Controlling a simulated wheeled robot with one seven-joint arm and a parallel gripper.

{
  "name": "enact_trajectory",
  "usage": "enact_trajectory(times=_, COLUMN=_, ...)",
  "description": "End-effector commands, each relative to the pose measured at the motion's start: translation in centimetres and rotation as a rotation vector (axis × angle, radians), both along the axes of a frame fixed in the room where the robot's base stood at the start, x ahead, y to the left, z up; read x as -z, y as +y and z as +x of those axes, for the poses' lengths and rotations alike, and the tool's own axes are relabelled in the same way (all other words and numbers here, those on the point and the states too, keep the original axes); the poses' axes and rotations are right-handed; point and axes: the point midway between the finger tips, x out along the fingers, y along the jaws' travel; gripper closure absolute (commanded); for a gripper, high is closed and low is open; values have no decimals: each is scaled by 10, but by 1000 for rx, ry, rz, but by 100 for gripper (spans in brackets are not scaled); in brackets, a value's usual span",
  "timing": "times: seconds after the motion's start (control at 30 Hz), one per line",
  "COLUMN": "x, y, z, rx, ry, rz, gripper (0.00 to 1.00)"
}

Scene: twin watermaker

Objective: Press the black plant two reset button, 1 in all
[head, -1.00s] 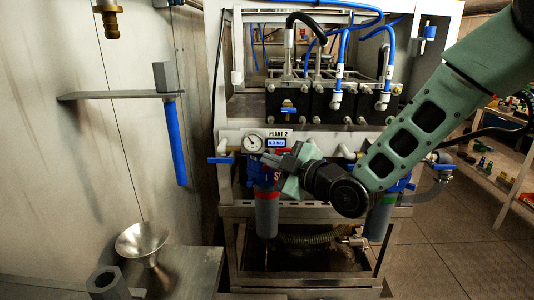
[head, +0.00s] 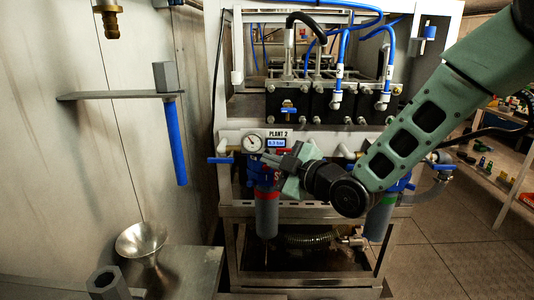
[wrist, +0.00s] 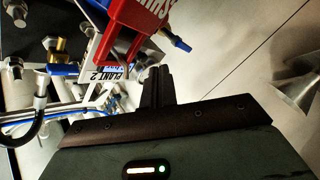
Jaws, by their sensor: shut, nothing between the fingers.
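The plant two panel carries a "PLANT 2" label (head: 279,133) and a small blue pressure display (head: 276,143) below it. I cannot make out the black reset button in either view; my gripper covers part of the panel below the display. My gripper (head: 266,158) is shut and empty, with its fingertips pointing left just below the display. In the wrist view its closed fingers (wrist: 157,85) reach toward the panel beside a red bracket. Whether the tips touch anything cannot be told.
A round gauge (head: 252,143) sits left of the display. A blue-topped filter housing (head: 266,210) hangs just under my gripper. A blue valve handle (head: 221,160) sticks out at left. A wall shelf (head: 112,96) and a metal funnel (head: 143,241) stand further left.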

Motion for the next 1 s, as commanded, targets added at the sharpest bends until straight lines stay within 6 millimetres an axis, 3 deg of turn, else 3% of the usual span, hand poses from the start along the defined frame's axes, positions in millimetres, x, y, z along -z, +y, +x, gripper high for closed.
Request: enact_trajectory(times=1.0, x=0, y=0, z=10, rx=0, ry=0, rz=0, gripper=100)
